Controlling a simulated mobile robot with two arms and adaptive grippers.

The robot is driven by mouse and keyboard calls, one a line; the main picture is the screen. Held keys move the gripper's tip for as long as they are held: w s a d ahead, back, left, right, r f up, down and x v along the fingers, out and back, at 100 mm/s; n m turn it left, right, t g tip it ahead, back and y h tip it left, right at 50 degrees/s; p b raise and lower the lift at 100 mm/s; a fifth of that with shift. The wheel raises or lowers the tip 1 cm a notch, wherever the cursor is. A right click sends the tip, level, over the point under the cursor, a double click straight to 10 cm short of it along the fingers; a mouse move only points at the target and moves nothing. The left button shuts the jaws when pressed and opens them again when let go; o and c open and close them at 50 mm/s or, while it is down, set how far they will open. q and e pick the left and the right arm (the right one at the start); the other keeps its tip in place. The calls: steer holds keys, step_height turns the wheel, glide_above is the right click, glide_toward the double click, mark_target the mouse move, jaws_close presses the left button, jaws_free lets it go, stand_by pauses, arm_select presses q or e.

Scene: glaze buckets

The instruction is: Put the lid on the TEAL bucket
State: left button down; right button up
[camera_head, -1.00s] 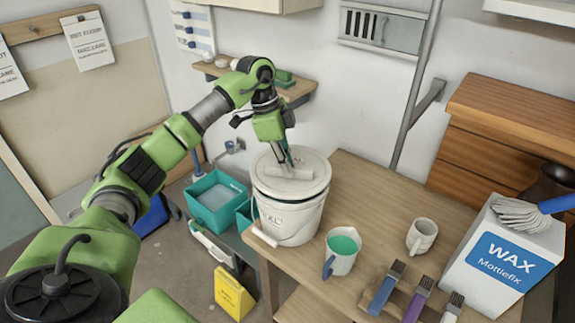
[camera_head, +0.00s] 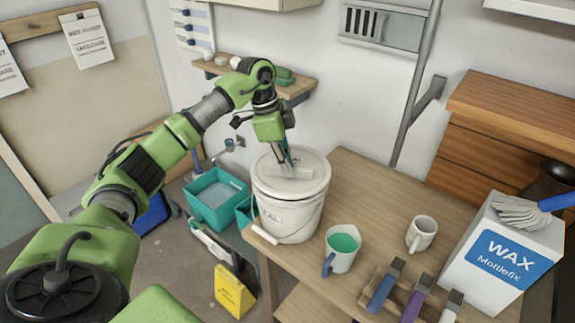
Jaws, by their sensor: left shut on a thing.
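A white bucket (camera_head: 288,220) stands at the left end of the wooden table, with a partly readable label that ends in "AL". A round off-white lid (camera_head: 312,172) lies over its mouth and looks close to level. I cannot tell whether the lid is pressed fully down on the rim. My left gripper (camera_head: 287,170) points down from above and is shut on the bar handle in the middle of the lid. Its fingertips are small and partly hidden by the gripper body. My right gripper is not in view.
A jug of teal liquid (camera_head: 342,248), a white mug (camera_head: 421,234), several brushes on a rack (camera_head: 380,288) and a WAX box (camera_head: 505,255) stand right of the bucket. Teal bins (camera_head: 215,198) are at its left. The table behind the jug is clear.

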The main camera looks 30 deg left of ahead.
arm_select(q)
steer(key=shift+f+p, duration=0.3)
steer(key=shift+f, duration=0.15)
stand_by(1.0)
steer(key=c, duration=1.6)
jaws_free()
steer(key=shift+r, duration=0.1)
steer(key=shift+r+p, duration=2.25)
steer(key=shift+r, duration=1.15)
jaws_close()
